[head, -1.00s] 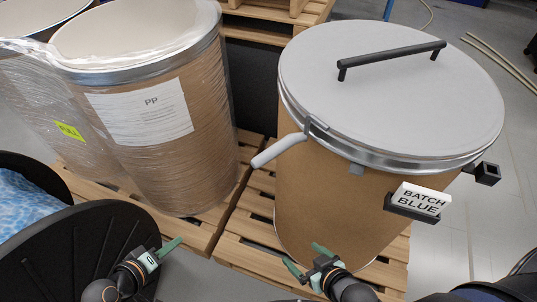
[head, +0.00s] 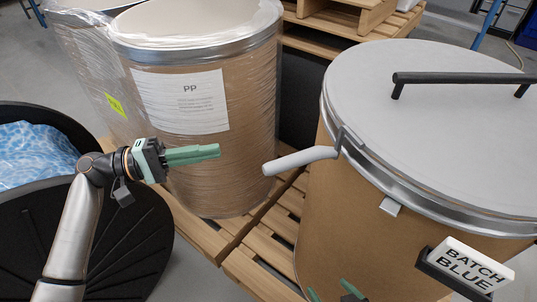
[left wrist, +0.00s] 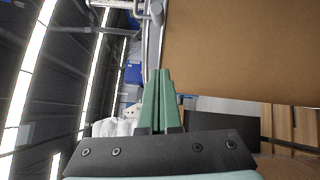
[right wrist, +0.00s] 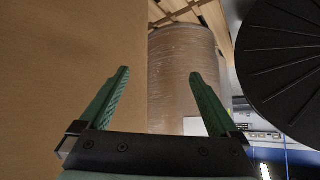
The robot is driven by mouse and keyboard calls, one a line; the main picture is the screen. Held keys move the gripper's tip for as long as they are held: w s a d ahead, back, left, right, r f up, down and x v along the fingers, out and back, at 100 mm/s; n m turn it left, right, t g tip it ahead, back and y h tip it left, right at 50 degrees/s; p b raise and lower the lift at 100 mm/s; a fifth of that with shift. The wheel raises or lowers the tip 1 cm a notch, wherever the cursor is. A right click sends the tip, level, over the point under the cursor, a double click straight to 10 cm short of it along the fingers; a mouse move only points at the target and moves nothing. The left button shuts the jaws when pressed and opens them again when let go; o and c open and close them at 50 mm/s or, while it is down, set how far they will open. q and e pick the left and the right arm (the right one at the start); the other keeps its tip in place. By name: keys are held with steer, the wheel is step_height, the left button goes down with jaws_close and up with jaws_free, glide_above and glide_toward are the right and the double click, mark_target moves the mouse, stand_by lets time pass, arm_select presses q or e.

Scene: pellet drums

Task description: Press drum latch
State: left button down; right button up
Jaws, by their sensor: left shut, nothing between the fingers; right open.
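The brown drum (head: 370,225) has a grey lid (head: 430,110) and a metal clamp band. Its light grey latch lever (head: 300,160) sticks out to the left from the band. My left gripper (head: 218,152) is shut and empty, level and pointing right, a short gap left of the lever's tip. In the left wrist view the shut fingers (left wrist: 160,75) point along the drum's side and metal band. My right gripper (head: 335,294) is low in front of the drum, mostly cut off by the frame edge. In the right wrist view it is open and empty (right wrist: 159,75), beside the brown drum wall (right wrist: 70,60).
A wrapped PP drum (head: 205,100) stands on a pallet (head: 262,270) behind my left gripper. A black round bin (head: 110,240) with a blue liner is at left. A BATCH BLUE block (head: 470,265) sits in a holder on the drum's front. A black handle (head: 455,78) crosses the lid.

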mark_target(313, 157)
arm_select(q)
steer(key=shift+d, duration=0.1)
steer(key=s+d+r+p, duration=0.1)
steer(key=d+p, duration=0.1)
steer(key=d, duration=0.9)
steer(key=shift+s+d+p, duration=0.2)
steer(key=shift+s+p, duration=0.1)
steer(key=shift+s, duration=0.05)
arm_select(e)
steer(key=shift+s+d+r+h, duration=0.2)
steer(key=shift+d+r, duration=0.1)
steer(key=shift+d, duration=0.15)
steer(key=shift+s+d+r+h, duration=0.1)
steer(key=shift+s+d+r, duration=0.05)
steer(key=shift+d+r, duration=0.2)
arm_select(q)
steer(key=shift+r, duration=0.1)
